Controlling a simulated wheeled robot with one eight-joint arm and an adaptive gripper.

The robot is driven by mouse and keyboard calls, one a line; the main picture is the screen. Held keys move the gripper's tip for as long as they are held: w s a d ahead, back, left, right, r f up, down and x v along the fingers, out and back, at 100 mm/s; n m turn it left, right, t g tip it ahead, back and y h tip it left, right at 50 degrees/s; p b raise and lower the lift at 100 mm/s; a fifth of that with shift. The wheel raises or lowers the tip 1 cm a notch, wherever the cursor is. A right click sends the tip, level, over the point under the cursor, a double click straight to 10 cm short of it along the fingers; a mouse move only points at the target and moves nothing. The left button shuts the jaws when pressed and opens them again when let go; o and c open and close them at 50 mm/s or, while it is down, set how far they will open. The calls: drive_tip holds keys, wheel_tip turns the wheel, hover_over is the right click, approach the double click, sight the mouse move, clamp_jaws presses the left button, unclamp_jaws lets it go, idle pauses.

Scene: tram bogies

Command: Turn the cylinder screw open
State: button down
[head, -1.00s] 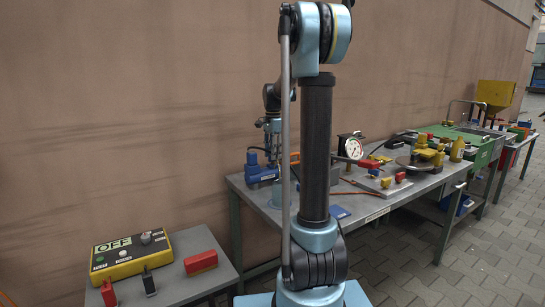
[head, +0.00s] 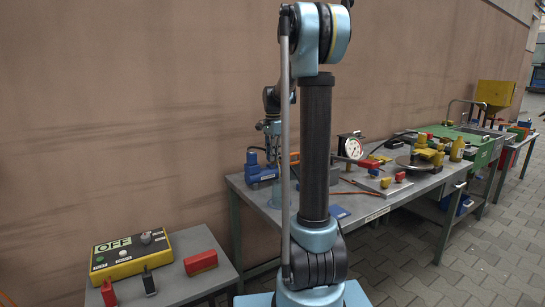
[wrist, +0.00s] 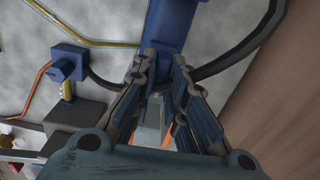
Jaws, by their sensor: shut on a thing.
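A blue cylinder unit (head: 262,176) stands at the left end of the grey workbench, near the wall. In the wrist view, its blue body (wrist: 168,22) runs up from between my fingertips. My gripper (wrist: 163,72) is shut on a small part at this unit, which I take to be the cylinder screw. The fingers hide most of that part, so its shape and how far it is turned cannot be seen. In the head view my gripper (head: 272,152) points down beside the blue unit, partly behind my own arm.
A dark hose (wrist: 225,65) curves close by my fingers, and a small blue fitting (wrist: 69,63) sits to the left. A dial gauge (head: 352,147) stands farther right on the workbench (head: 362,205). A yellow OFF box (head: 130,255) is on the lower left table. The wall is close behind.

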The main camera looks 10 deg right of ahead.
drive_tip(key=n, duration=0.8)
drive_tip(key=shift+w+n, duration=0.1)
drive_tip(key=shift+n, duration=0.2)
drive_tip(key=n, duration=0.4)
drive_tip(key=shift+n, duration=2.5)
drive_tip(key=c, duration=1.6)
unclamp_jaws()
